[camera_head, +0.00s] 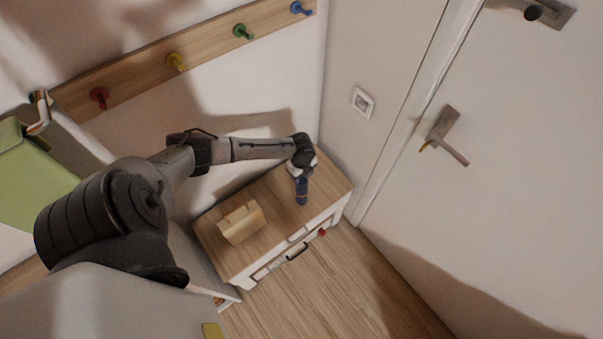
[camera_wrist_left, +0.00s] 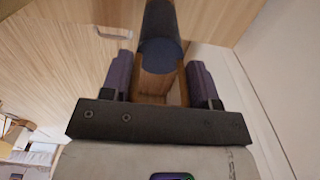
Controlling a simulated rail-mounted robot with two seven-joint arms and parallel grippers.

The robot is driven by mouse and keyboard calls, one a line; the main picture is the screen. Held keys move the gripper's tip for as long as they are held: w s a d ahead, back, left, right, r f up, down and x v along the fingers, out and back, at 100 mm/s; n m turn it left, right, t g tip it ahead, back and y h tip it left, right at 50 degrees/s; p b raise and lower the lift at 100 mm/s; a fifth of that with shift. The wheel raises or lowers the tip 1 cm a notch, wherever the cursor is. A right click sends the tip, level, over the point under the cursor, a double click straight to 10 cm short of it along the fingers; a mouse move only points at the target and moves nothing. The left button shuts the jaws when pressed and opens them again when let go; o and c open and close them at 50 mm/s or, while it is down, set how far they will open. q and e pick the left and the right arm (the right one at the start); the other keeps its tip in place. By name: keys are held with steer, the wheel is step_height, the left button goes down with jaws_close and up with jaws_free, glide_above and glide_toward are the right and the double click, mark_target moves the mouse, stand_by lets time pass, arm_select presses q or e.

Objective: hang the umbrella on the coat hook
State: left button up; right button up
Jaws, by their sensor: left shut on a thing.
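The umbrella looks like a dark blue folded roll (camera_head: 302,191) at the far right end of the low cabinet. In the left wrist view the dark blue roll (camera_wrist_left: 160,45) points away, with a brown wood-coloured part between the fingers. My left gripper (camera_wrist_left: 160,85) is shut on the umbrella; in the head view it is above the roll (camera_head: 301,172), its fingers mostly hidden. I cannot tell whether the umbrella touches the cabinet top. A wooden rail on the wall carries red (camera_head: 99,97), yellow (camera_head: 175,62), green (camera_head: 242,31) and blue (camera_head: 300,8) coat hooks. My right gripper is not in view.
The low cabinet (camera_head: 275,205) has a wooden top, white drawers and a pale wooden holder (camera_head: 241,222) on it. A white door (camera_head: 510,140) with a metal handle (camera_head: 447,136) is at right. Wall space below the hooks is bare.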

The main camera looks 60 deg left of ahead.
arm_select(q)
steer(key=shift+f, duration=0.1)
steer(key=o, duration=1.3)
steer(key=shift+f, duration=0.1)
